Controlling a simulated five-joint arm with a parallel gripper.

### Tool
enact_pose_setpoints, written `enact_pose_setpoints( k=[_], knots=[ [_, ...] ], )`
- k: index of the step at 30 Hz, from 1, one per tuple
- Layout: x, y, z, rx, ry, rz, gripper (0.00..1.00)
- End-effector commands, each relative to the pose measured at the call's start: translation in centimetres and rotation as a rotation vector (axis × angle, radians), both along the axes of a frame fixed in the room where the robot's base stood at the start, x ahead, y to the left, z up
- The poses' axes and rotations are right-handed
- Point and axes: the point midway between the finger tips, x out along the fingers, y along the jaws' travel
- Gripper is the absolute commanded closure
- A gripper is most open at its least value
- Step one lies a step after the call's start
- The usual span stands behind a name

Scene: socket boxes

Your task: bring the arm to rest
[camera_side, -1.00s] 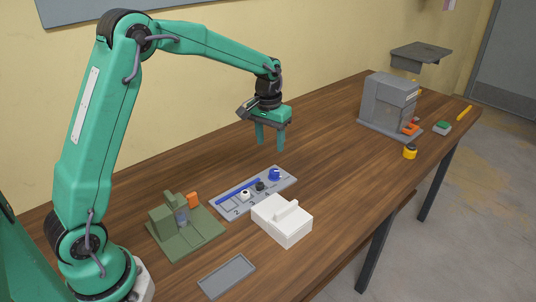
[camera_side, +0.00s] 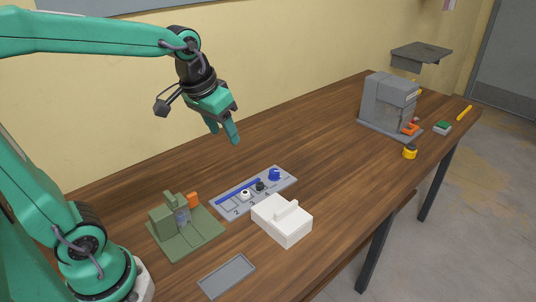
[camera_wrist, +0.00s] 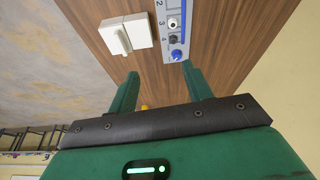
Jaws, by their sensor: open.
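My gripper (camera_side: 225,136) is open and empty in the side view. It hangs in the air above the back of the table, up and left of the grey numbered panel (camera_side: 283,183), and is tilted. In the wrist view my gripper (camera_wrist: 163,92) shows its two green fingers apart with nothing between them. The panel shows there too (camera_wrist: 185,20), with its blue knob (camera_wrist: 177,55) near the fingertips in the picture. No finger touches anything.
A white box (camera_side: 282,222) stands in front of the panel. A green fixture (camera_side: 188,235) with an orange part is at left, a grey tray (camera_side: 227,276) at the front edge. A grey machine (camera_side: 388,103) and a yellow-black button (camera_side: 410,151) stand at right. The table's middle right is clear.

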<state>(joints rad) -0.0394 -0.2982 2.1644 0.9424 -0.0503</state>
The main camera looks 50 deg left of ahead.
Motion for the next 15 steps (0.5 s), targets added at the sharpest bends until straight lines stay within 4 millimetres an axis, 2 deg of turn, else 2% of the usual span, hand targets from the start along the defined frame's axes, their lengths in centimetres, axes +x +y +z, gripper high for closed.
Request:
enact_pose_setpoints(
  k=[9, 15],
  knots=[
    [-6.0, -0.8, 0.1, 0.013, -0.089, -0.047, 0.5],
    [-8.8, -1.1, -0.7, 0.019, -0.135, -0.071, 0.5]
  ],
)
